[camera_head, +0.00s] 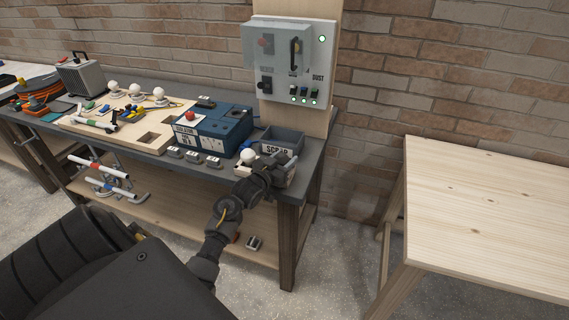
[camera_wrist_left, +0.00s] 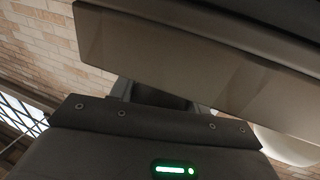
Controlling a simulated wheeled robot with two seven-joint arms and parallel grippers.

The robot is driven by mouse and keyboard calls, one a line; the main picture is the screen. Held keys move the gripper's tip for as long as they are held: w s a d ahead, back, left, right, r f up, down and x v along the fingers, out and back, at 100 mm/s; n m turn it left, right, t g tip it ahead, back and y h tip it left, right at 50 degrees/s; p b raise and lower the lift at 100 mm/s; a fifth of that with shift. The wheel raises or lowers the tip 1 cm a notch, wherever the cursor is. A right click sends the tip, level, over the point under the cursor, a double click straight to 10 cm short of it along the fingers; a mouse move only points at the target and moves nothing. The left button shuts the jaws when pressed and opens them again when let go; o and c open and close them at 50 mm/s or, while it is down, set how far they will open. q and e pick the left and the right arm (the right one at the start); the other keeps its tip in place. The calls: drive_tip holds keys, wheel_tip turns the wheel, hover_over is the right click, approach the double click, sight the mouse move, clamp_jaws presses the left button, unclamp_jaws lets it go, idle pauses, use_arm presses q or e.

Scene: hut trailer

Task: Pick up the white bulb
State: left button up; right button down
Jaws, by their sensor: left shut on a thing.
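A white bulb (camera_head: 248,155) shows just above and left of my left gripper (camera_head: 263,168), at the front right of the grey workbench (camera_head: 325,155). My left gripper is shut on this bulb, but its fingers hide the grip itself. In the left wrist view a pale rounded shape, likely the bulb (camera_wrist_left: 285,146), shows partly behind the dark finger. Several other white bulbs (camera_head: 158,93) stand on the wooden board at the left. My right gripper is not in view.
A grey scrap bin (camera_head: 283,138) stands right beside my left gripper. A blue tester box (camera_head: 222,128) is to its left. A control panel (camera_head: 290,62) is on the post behind. A bare wooden table (camera_head: 490,215) stands at the right, with floor between.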

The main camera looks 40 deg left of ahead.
use_arm(q)
drive_tip(key=s+a+r+b, duration=0.2)
drive_tip(key=s+a+r, duration=0.7)
drive_tip(key=a+r, duration=0.1)
drive_tip(key=shift+s+a+r+b, duration=0.3)
drive_tip(key=shift+r+b, duration=0.05)
drive_tip(key=shift+r, duration=0.5)
